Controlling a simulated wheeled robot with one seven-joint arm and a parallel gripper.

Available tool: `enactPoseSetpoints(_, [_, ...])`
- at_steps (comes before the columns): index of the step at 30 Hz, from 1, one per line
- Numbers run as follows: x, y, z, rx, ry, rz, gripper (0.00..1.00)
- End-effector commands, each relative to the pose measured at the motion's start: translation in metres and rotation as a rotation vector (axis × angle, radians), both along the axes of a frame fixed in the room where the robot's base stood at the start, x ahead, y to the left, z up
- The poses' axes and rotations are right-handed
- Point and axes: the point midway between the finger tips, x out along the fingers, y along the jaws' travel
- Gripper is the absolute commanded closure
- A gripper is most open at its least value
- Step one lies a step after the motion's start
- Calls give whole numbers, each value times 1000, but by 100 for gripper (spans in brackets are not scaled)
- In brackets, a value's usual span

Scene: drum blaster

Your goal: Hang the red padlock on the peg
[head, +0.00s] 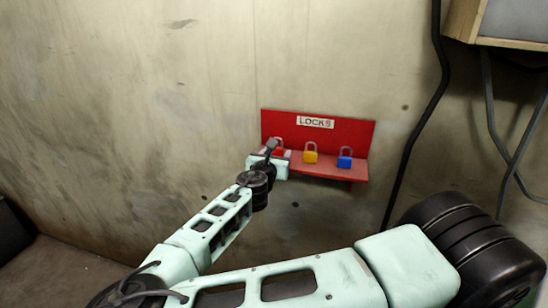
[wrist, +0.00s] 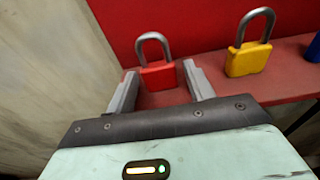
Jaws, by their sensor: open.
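The red padlock (wrist: 158,76) stands upright on the red shelf, with its grey shackle up. In the head view the red padlock (head: 279,151) is at the shelf's left end, partly hidden by my gripper (head: 269,154). In the wrist view my gripper (wrist: 159,72) is open. Its two grey fingers point at the padlock, one on each side of its body. I cannot tell whether either finger touches it. I cannot make out a peg in either view.
The red shelf (head: 325,170) has a back panel labelled LOCKS (head: 315,123). A yellow padlock (head: 310,154) and a blue padlock (head: 344,159) stand to the right of the red one. A black cable (head: 427,110) runs down the concrete wall, and a box (head: 505,22) is at upper right.

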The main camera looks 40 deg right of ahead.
Motion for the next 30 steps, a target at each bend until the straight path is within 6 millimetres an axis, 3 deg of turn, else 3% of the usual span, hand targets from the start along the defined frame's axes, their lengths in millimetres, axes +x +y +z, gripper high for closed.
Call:
enactPoseSetpoints(8, [1, 0, 0, 0, 0, 0, 47])
enactPoseSetpoints(12, [0, 0, 0, 0, 0, 0, 82])
enactPoseSetpoints(30, [0, 0, 14, 0, 0, 1, 82])
